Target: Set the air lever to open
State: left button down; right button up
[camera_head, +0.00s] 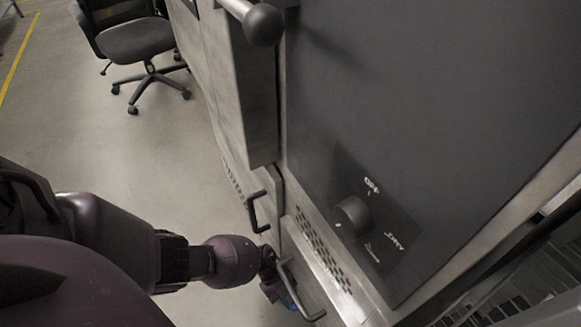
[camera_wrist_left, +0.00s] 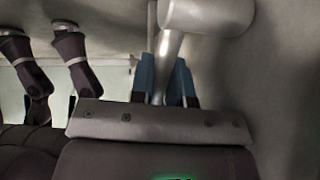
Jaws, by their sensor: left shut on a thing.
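My left gripper (camera_head: 286,298) is low in the middle of the head view, beside the front of the dark grey cabinet. In the left wrist view its two blue fingers (camera_wrist_left: 164,84) stand on either side of a pale grey metal stem. The stem belongs to a lever (camera_wrist_left: 205,14) with a thick cylindrical end above the fingers. The gripper is shut on this stem. In the head view the gripped part is small and dark, and I cannot make out the lever or its marking there. My right gripper is not in view.
A dark panel (camera_head: 430,100) has a round knob (camera_head: 353,215) with white markings. A loop handle (camera_head: 258,212) and another loop handle (camera_head: 303,297) project near my gripper. A bar with a ball end (camera_head: 264,24) juts out above. A chair (camera_head: 137,42) stands on open floor.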

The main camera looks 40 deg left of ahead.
pick_arm(q)
jog(key=shift+a, duration=0.1)
jog(key=c, duration=1.1)
grip_release()
